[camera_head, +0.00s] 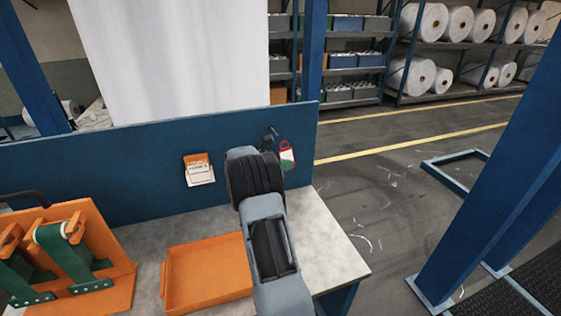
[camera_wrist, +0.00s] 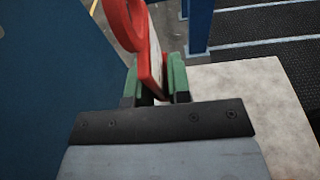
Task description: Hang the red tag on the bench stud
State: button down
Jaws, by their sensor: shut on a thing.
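The red tag (camera_head: 284,146) has a ring-shaped top and a white face, and stands near the upper right end of the blue back panel. My gripper (camera_head: 288,164) is shut on its lower part. In the wrist view the red tag (camera_wrist: 150,60) is clamped between the green finger pads of my gripper (camera_wrist: 153,82), with its ring pointing away from the gripper. A small dark stud (camera_head: 272,131) juts from the blue panel just left of the tag's ring. The ring looks apart from the stud, beside it; depth is hard to tell. The stud does not show in the wrist view.
The blue back panel (camera_head: 110,165) rises behind the grey bench top (camera_head: 335,250). An orange tray (camera_head: 205,275) lies on the bench, left of my arm. An orange and white card (camera_head: 199,168) is on the panel.

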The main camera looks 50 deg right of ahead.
aim_at(281, 155)
jog(key=shift+w+d+p, duration=0.15)
jog(key=shift+w+d, duration=0.2)
jog(key=shift+w, duration=0.3)
jog(key=shift+w+d+p, duration=0.15)
jog(key=shift+w+d, duration=0.15)
jog(key=shift+w, duration=0.35)
jog(key=shift+w+d+p, duration=0.15)
jog(key=shift+w+d, duration=0.2)
jog(key=shift+w, duration=0.3)
jog(key=shift+r+p, duration=0.25)
jog(key=shift+p, duration=0.05)
jog(key=shift+w, duration=0.1)
jog(key=shift+w+d+p, duration=0.4)
jog(key=shift+w+p, duration=0.25)
jog(key=shift+w, duration=0.2)
jog(key=shift+w+d, duration=0.15)
jog(key=shift+w, duration=0.05)
jog(key=shift+f, duration=0.25)
jog(key=c, duration=1)
grip_release()
jog(key=shift+w+a+r+p, duration=0.25)
jog(key=shift+a, duration=0.9)
jog(key=shift+w+a+r+p, duration=0.2)
jog(key=shift+a+r+p, duration=0.05)
jog(key=shift+a, duration=0.95)
jog(key=shift+w+a+r+p, duration=0.25)
jog(key=shift+a, duration=0.9)
